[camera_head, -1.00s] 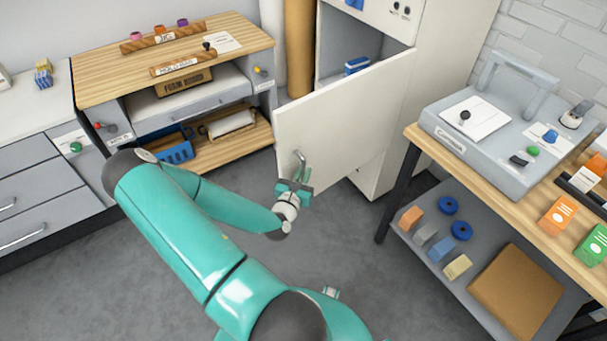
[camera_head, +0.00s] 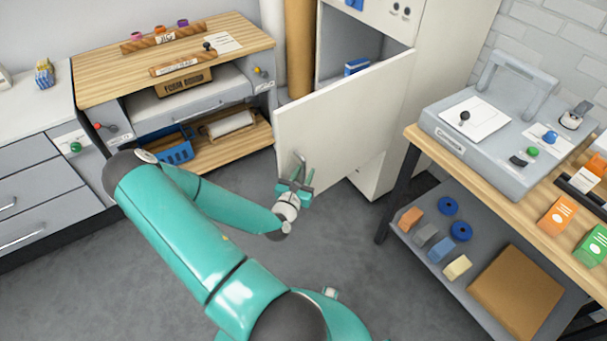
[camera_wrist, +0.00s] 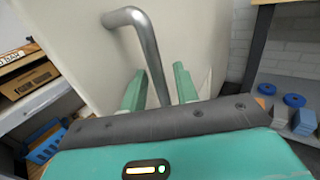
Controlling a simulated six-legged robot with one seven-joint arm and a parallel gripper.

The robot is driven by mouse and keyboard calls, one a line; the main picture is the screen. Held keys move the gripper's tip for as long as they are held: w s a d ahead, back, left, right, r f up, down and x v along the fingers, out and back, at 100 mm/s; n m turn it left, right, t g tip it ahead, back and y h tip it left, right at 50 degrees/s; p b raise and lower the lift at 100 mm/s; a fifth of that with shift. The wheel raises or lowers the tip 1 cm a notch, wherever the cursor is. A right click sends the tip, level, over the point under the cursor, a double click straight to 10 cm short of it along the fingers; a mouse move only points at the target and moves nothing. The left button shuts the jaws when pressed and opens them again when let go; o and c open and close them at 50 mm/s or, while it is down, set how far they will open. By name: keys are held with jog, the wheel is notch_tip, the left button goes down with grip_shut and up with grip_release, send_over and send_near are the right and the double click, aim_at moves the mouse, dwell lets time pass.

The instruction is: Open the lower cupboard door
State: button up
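The lower cupboard door (camera_head: 345,115) is white and stands swung wide open from the tall white cupboard. Its metal bar handle (camera_wrist: 151,52) is near the free edge and also shows in the head view (camera_head: 299,162). My gripper (camera_head: 295,184) is at the handle, in front of the door's face. In the wrist view, my gripper's two green fingers (camera_wrist: 159,88) stand apart on either side of the handle bar, with small gaps beside it. The fingers look open around the bar, not clamped on it.
The cupboard interior (camera_head: 345,45) shows a blue item (camera_head: 357,66). A wooden-topped workbench (camera_head: 100,75) stands at left, with a blue crate (camera_head: 176,148) on its lower shelf. A table (camera_head: 412,135) with a grey machine stands close at right. Grey floor (camera_head: 150,265) is clear at front left.

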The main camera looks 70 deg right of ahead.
jog(key=a, duration=1.3)
jog(key=shift+w+a, duration=0.3)
jog(key=shift+a, duration=0.1)
jog(key=shift+r, duration=0.1)
jog(key=w+a+r+m+t+y, duration=0.2)
jog(key=w+a+r+m+y, duration=0.2)
jog(key=a+r, duration=0.7)
jog(key=w+a+r+m+t+y, duration=0.2)
jog(key=w+a+r+m+y, duration=0.2)
jog(key=a+r+m+y, duration=0.3)
jog(key=w+a+r+m+t+y, duration=0.2)
jog(key=w+a+r+m+y, duration=0.2)
jog(key=a+r, duration=1.1)
jog(key=a+m+y, duration=0.2)
jog(key=y, duration=0.1)
jog(key=shift+w+a+m, duration=0.2)
jog(key=shift+m, duration=0.1)
